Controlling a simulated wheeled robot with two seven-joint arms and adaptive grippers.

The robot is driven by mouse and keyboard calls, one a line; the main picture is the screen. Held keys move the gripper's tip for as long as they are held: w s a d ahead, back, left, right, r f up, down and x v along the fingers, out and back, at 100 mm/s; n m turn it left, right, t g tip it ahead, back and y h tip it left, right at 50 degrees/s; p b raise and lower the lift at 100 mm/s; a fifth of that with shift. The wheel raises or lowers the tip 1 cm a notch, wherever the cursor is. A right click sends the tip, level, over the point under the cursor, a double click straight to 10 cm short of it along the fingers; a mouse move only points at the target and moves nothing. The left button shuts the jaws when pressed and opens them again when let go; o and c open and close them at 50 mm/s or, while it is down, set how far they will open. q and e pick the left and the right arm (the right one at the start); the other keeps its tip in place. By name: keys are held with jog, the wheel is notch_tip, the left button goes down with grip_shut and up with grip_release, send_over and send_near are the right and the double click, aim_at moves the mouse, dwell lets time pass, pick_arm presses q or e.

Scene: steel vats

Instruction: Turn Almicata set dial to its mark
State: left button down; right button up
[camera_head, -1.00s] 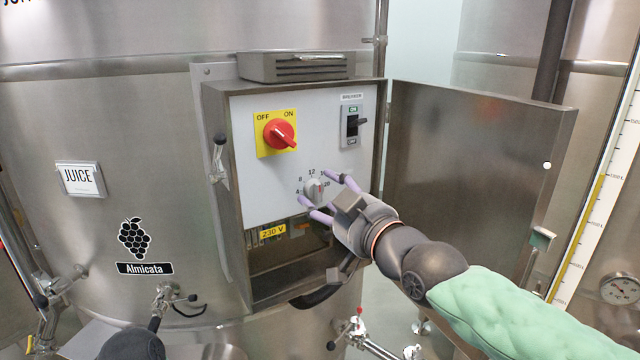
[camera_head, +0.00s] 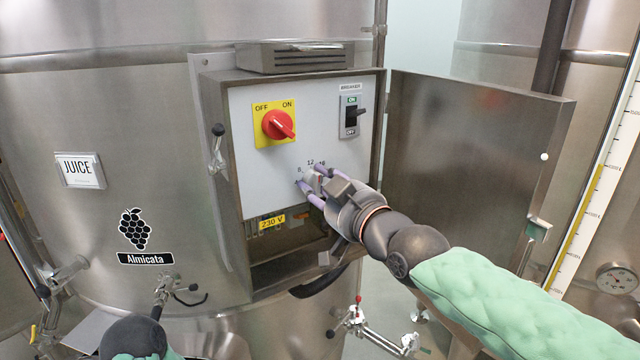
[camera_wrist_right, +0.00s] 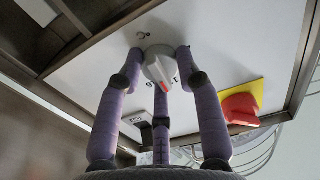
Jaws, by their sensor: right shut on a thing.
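The set dial (camera_head: 312,180) is a small grey knob on the white panel inside the open control box, with numbers such as 8, 12 and 16 around it. In the right wrist view the dial (camera_wrist_right: 160,66) shows a red pointer line between my fingers. My right gripper (camera_head: 314,184) is shut on the dial, its purple fingers around it, hiding part of the scale. The mark cannot be made out. My left gripper is not in view; only a dark, rounded part of my left arm shows at the bottom left.
A red rotary switch (camera_head: 277,125) on a yellow plate sits above the dial, and a breaker switch (camera_head: 351,117) is to its upper right. The box door (camera_head: 470,170) stands open at the right. The Almicata vat (camera_head: 110,240) carries a JUICE sign (camera_head: 79,170).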

jog(key=shift+d+r+m+b, duration=0.1)
jog(key=shift+r+m+b, duration=0.15)
jog(key=shift+m+b, duration=0.2)
jog(key=shift+r, duration=0.2)
jog(key=o, duration=1.2)
jog(key=shift+c, duration=0.2)
jog(key=shift+s+f, duration=0.1)
jog(key=shift+f, duration=0.1)
jog(key=v, duration=1.1)
jog(key=shift+s, duration=0.35)
jog(key=shift+d, duration=0.1)
